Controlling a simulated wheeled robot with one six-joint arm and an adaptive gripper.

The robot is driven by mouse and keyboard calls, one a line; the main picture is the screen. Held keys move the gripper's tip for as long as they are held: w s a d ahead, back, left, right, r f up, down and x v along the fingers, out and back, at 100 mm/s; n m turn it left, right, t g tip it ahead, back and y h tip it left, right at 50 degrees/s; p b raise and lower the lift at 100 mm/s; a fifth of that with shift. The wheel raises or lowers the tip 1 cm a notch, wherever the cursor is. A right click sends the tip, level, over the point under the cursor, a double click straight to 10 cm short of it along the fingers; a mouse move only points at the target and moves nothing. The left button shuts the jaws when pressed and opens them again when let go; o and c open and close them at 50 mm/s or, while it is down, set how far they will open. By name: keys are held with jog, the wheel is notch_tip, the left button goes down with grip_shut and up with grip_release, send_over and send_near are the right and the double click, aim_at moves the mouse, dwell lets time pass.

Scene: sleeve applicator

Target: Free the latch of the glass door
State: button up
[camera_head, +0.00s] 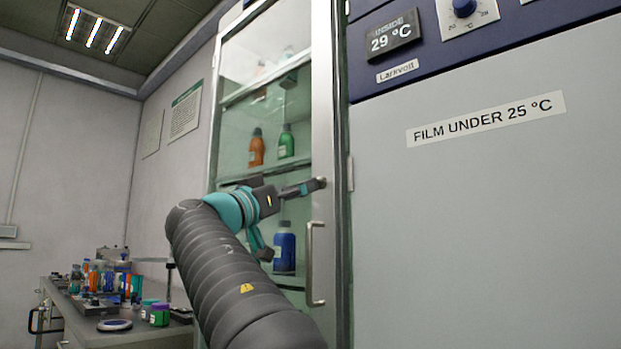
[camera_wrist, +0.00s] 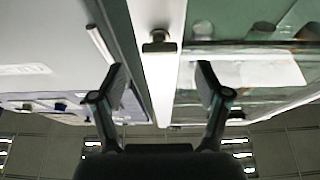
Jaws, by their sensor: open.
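The glass door (camera_head: 299,150) has a pale metal frame and looks shut. The latch (camera_head: 320,183) is a small metal knob on that frame, above the door's vertical bar handle (camera_head: 310,265). In the wrist view, the latch (camera_wrist: 158,42) stands out from the pale frame strip. My gripper (camera_wrist: 162,77) is open and empty, with its two fingers spread apart and the latch ahead between them in the picture. The fingers do not appear to touch it. In the head view, my gripper is in front of the glass, just left of the latch, and partly hides the shelves.
Bottles, orange (camera_head: 257,148), green (camera_head: 286,141) and blue (camera_head: 284,248), stand behind the glass. A grey cabinet panel (camera_head: 490,230) with a dark blue control strip (camera_head: 440,45) adjoins on the right. A cluttered bench (camera_head: 130,333) stands at lower left.

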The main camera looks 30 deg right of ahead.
jog(key=shift+p+x, duration=0.6)
jog(key=shift+x, duration=2.1)
jog(key=shift+c, duration=0.3)
jog(key=c, duration=1.1)
